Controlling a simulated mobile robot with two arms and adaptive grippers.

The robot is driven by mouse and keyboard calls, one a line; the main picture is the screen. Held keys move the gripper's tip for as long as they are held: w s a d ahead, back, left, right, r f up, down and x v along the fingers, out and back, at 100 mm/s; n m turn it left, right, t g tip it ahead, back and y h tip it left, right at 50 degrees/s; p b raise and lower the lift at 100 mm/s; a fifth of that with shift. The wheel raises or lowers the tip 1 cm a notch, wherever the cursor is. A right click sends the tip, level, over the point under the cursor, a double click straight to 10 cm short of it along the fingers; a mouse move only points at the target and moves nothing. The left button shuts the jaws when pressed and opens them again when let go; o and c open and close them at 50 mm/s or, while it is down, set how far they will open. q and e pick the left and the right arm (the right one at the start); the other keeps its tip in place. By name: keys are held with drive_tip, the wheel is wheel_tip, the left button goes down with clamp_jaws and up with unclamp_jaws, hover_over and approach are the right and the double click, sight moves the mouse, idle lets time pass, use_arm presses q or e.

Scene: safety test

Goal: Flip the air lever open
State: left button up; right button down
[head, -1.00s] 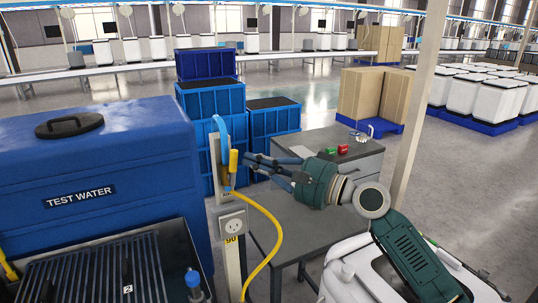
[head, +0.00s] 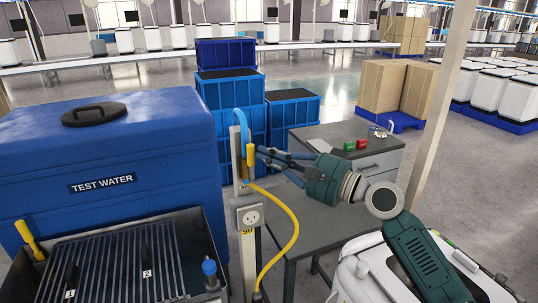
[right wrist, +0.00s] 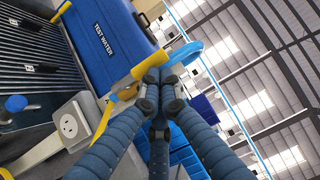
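The air lever is a yellow handle (head: 250,154) at the top of a pale post, beside a curved blue hose (head: 241,122). It points up in the head view. My right gripper (head: 260,154) reaches it from the right, with its fingertips drawn together right beside the lever. In the right wrist view the yellow lever (right wrist: 150,63) runs behind the fingertips of the gripper (right wrist: 158,80). The fingers hide part of it, and I cannot tell whether they touch it. My left gripper is not in view.
A blue TEST WATER tank (head: 110,165) and a grated basin (head: 110,262) stand left of the post. A yellow hose (head: 292,222) hangs from the post past a socket (head: 250,216). A grey table (head: 310,213) lies below my right arm. Blue crates (head: 238,128) stack behind.

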drive_tip(key=r+v, duration=0.1)
drive_tip(key=v, duration=1)
drive_tip(key=s+a+f+n+g+h, duration=0.15)
drive_tip(key=s+f, duration=0.35)
drive_tip(key=f, duration=0.5)
drive_tip(key=s+f+n+g+h, duration=0.1)
drive_tip(key=s+f+n+h, duration=0.3)
drive_tip(key=f, duration=0.6)
drive_tip(key=s+f+n+g+h, duration=0.2)
drive_tip(key=s+f, duration=0.4)
drive_tip(key=f, duration=0.4)
drive_tip(key=s+d+f+n+g+h, duration=0.1)
drive_tip(key=s+d+f+h, duration=0.4)
drive_tip(key=s, duration=0.4)
drive_tip(key=s+d+f+n+g+h, duration=0.1)
drive_tip(key=s+d+f+g+h, duration=0.15)
drive_tip(key=s+d+f, duration=0.5)
drive_tip(key=s+f+b, duration=0.2)
drive_tip(key=s+f, duration=0.1)
drive_tip(key=f, duration=2.3)
drive_tip(key=s+d+f+b, duration=0.1)
drive_tip(key=s+f, duration=0.8)
drive_tip(key=s+d+f+g+b, duration=0.1)
drive_tip(key=s+d+f, duration=0.1)
drive_tip(key=s+f, duration=0.7)
drive_tip(key=shift+d+f+n+g+h, duration=0.25)
drive_tip(key=shift+f+n+g+h, duration=0.1)
drive_tip(key=shift+f, duration=0.15)
